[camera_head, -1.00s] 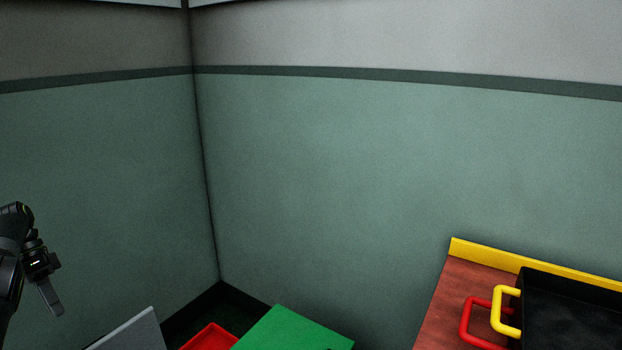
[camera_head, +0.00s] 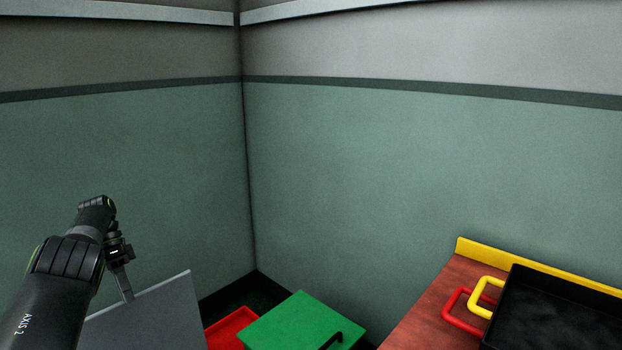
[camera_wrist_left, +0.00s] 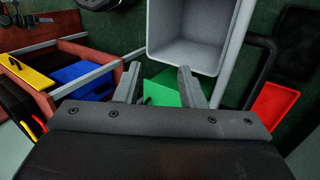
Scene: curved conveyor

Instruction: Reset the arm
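My left arm comes in at the lower left of the head view, with the left gripper (camera_head: 124,285) pointing down in front of a grey panel. In the left wrist view the two fingers of this gripper (camera_wrist_left: 160,82) stand well apart, with nothing between them. The gripper is open and empty. My right arm and right gripper do not show clearly in either view.
A green box (camera_head: 292,322) and a red bin (camera_head: 230,328) stand low near the room corner. A black tray (camera_head: 555,315) with yellow and red handles lies on a reddish-brown surface (camera_head: 440,300) at right. A grey bin (camera_wrist_left: 192,30) shows in the wrist view.

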